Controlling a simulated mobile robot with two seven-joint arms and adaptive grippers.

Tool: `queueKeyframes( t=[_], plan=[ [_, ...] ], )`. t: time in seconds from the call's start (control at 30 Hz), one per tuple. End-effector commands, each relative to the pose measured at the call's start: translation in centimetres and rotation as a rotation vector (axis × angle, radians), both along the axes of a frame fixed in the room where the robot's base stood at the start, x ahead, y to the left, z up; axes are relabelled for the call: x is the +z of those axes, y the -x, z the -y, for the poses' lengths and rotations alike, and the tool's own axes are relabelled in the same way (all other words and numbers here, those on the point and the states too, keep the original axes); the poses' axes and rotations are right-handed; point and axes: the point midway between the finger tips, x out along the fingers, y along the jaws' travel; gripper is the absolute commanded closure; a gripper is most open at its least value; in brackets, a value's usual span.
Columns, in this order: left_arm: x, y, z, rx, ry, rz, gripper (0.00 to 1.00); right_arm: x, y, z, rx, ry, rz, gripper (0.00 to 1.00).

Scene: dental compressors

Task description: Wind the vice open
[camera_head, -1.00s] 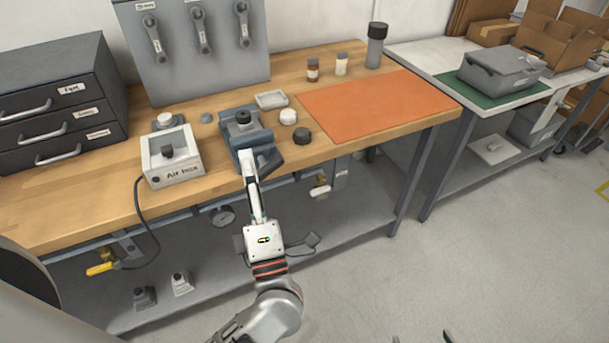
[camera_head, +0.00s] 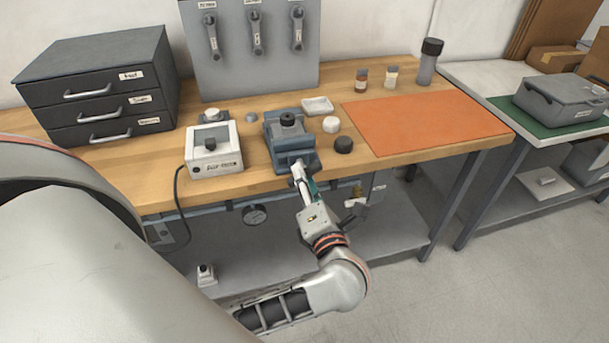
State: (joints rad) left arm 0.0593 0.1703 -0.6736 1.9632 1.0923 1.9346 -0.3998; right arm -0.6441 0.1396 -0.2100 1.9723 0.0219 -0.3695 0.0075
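The blue-grey vice (camera_head: 282,158) stands near the front edge of the wooden bench, left of the orange mat. A dark round knobbed part (camera_head: 288,119) sits on top of it, at the jaws. My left gripper (camera_head: 304,182) is at the vice's front, just below its front face and close to or touching it. The fingers are small and partly hide each other, so I cannot tell how far apart they are or whether they hold anything. The vice's handle is not clearly visible behind them. My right gripper is out of view.
A white labelled air box (camera_head: 213,150) with a cable stands left of the vice. A dark round cap (camera_head: 343,145), a white round piece (camera_head: 331,124) and a white dish (camera_head: 317,105) lie close on its right. The orange mat (camera_head: 425,122) is clear.

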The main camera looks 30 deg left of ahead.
Motion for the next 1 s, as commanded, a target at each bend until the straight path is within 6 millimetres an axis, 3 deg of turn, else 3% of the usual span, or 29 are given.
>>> queueKeyframes(
  t=[0.43,0.53,0.57,1.0],
  plan=[
    [0.0,-0.8,-1.0,0.001,-0.001,0.0,0.69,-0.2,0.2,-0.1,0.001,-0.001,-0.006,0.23],
    [0.0,-0.8,-1.0,0.001,-0.001,0.0,0.95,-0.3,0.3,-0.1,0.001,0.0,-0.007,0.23],
    [0.0,-0.8,-1.0,0.001,-0.001,0.0,1.0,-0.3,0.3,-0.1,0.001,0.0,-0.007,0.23],
    [-0.2,-0.8,-1.0,0.0,0.039,0.043,1.0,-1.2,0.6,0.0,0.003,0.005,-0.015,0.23]
  ],
)
